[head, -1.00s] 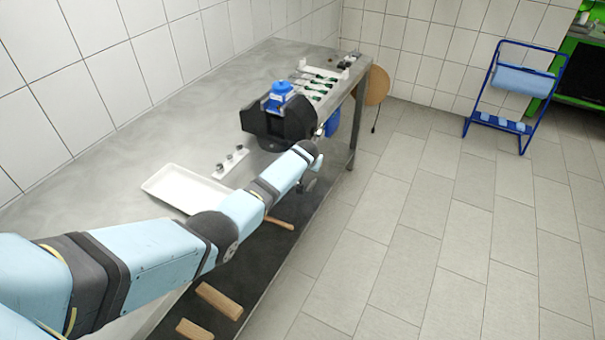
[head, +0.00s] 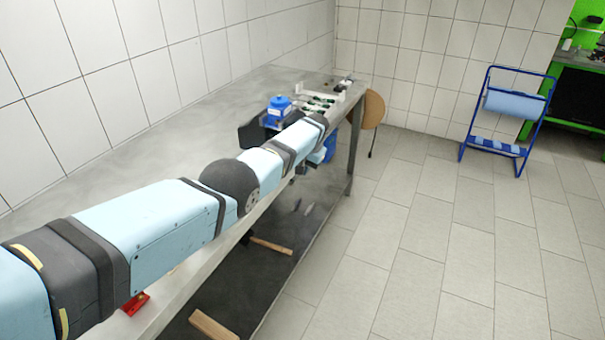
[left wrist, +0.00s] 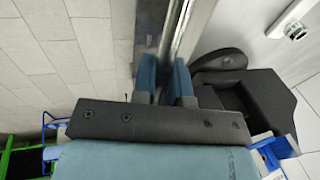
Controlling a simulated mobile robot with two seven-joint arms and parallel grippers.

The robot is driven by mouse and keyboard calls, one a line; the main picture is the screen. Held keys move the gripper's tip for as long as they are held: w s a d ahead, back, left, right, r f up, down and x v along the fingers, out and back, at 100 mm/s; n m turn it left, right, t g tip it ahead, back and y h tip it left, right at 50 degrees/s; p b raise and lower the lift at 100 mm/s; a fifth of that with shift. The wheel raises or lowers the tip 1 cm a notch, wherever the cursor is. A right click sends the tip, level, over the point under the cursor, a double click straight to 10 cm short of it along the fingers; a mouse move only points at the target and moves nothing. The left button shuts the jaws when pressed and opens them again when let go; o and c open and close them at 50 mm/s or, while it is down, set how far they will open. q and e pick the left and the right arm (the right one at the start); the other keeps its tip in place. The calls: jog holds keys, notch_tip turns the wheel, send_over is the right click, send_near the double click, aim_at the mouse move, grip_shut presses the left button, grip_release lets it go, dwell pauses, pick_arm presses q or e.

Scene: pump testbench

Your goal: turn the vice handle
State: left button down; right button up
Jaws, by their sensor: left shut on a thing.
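In the left wrist view the dark vice body (left wrist: 258,97) is right of my left gripper (left wrist: 163,82). Its two blue fingers stand slightly apart, beside the vice, shut on the vice handle. The handle itself is mostly hidden by the fingers and the dark wrist plate, so its angle cannot be told. My right gripper is not in view.
The metal table (head: 175,122) runs along the tiled wall. A white rack (head: 325,98) with green-and-black items is beyond the vice. A red object (head: 134,303) lies near the front edge beneath my arm. A blue stand (head: 507,115) is on the right; the floor between is clear.

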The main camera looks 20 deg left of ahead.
pick_arm(q)
jog(key=shift+s+d+f, duration=0.1)
jog(key=shift+d+f, duration=0.05)
jog(key=shift+d, duration=0.35)
jog(key=c, duration=1.4)
grip_release()
jog(key=shift+o, duration=1.1)
jog(key=shift+d, duration=0.25)
jog(key=shift+r, duration=0.2)
jog(key=shift+a, duration=0.25)
jog(key=w+p+v, duration=0.1)
jog(key=p+v, duration=0.1)
jog(key=v, duration=1.2)
jog(key=shift+s+p, duration=0.3)
jog(key=shift+p, duration=0.05)
